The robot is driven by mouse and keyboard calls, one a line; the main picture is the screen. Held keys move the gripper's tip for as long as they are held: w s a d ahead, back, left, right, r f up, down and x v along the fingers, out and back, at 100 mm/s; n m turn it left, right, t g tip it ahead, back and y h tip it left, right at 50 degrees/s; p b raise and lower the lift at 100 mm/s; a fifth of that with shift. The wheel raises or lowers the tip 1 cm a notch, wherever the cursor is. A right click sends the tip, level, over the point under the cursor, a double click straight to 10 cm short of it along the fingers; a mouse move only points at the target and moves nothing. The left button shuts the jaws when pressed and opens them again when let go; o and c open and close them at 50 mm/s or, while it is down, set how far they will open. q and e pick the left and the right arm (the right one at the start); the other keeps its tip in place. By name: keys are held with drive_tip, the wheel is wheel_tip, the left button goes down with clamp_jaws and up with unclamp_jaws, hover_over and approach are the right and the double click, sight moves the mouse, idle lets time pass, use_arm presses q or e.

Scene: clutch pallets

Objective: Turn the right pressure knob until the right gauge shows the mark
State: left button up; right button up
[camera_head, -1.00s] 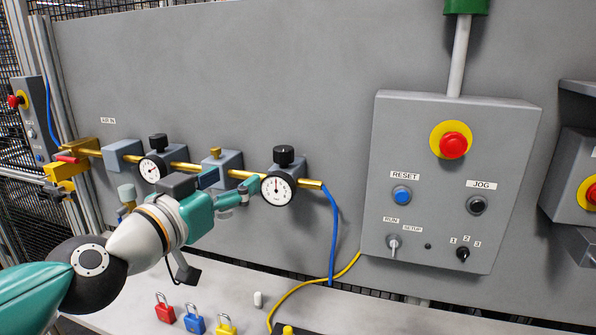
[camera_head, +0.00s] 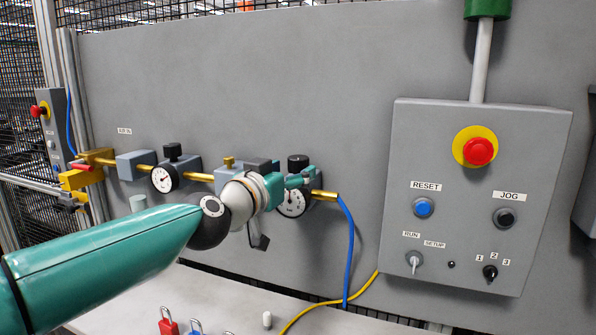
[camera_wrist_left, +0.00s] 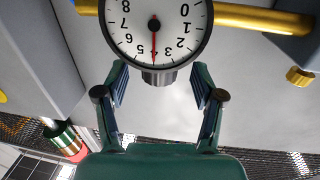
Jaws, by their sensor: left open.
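The right pressure knob (camera_head: 298,162) is black and sits above the right gauge (camera_head: 292,203), whose upper part is hidden behind my left gripper in the head view. The left wrist view shows this gauge (camera_wrist_left: 170,13) upside down, its red needle near the 4. I cannot make out a separate mark. Below it in that picture is a dark ribbed knob (camera_wrist_left: 158,76). My left gripper (camera_wrist_left: 160,82) is open, with one finger on each side of the knob and visible gaps between. It also shows in the head view (camera_head: 300,181). My right gripper is not in view.
The left gauge (camera_head: 165,179) and left knob (camera_head: 172,150) sit along the brass pipe. A blue hose (camera_head: 347,240) hangs right of the right gauge. A control box (camera_head: 460,240) is farther right. Padlocks (camera_head: 168,325) stand on the bench below.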

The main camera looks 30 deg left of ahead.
sight(293, 170)
use_arm(q)
drive_tip(key=shift+w+a, duration=0.2)
drive_tip(key=shift+w, duration=1.55)
